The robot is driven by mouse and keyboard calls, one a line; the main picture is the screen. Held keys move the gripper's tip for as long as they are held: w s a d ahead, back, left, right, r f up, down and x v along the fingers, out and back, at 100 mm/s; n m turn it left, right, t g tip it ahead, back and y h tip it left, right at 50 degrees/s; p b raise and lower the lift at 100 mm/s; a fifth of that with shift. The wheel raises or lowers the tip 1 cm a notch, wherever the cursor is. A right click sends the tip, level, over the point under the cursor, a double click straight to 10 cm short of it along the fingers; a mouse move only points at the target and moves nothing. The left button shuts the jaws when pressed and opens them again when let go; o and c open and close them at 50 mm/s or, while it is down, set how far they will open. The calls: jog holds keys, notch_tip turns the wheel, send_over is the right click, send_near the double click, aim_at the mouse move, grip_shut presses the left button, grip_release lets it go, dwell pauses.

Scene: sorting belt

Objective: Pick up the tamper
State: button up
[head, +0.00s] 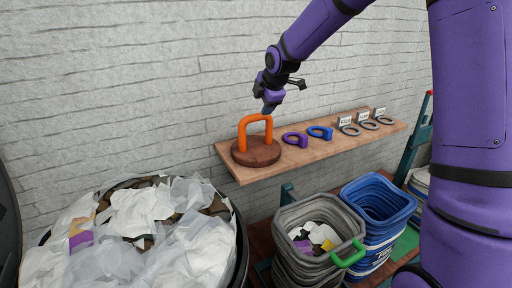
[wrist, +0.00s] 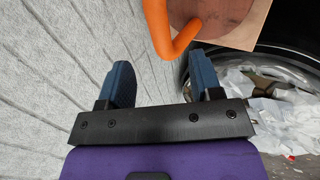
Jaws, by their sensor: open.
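The tamper is a round dark-brown wooden disc (head: 256,152) with an orange arched handle (head: 242,132), standing upright at the left end of the wooden shelf. My gripper (head: 268,108) is above the handle's right upper part, pointing down. In the wrist view my gripper (wrist: 160,85) is open, its two blue fingers apart with nothing clearly between them. The orange handle (wrist: 158,25) shows just beyond the fingertips, towards the right finger. I cannot tell whether a finger touches it. The disc (wrist: 205,15) is partly cut off at the top of the wrist view.
The shelf (head: 240,175) is fixed along the pale brick wall. A purple ring (head: 294,140), a blue ring (head: 320,132) and grey rings with small cards lie to the right. Below stand a litter-filled round bin (head: 240,245), a grey bucket (head: 292,215) and a blue bucket (head: 378,200).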

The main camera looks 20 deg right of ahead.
aim_at(256, 120)
jog(key=x, duration=0.5)
jog(key=shift+w+a+f, duration=0.1)
jog(key=shift+w+f, duration=0.05)
jog(key=shift+w, duration=0.1)
jog(key=shift+x, duration=2.9)
grip_shut()
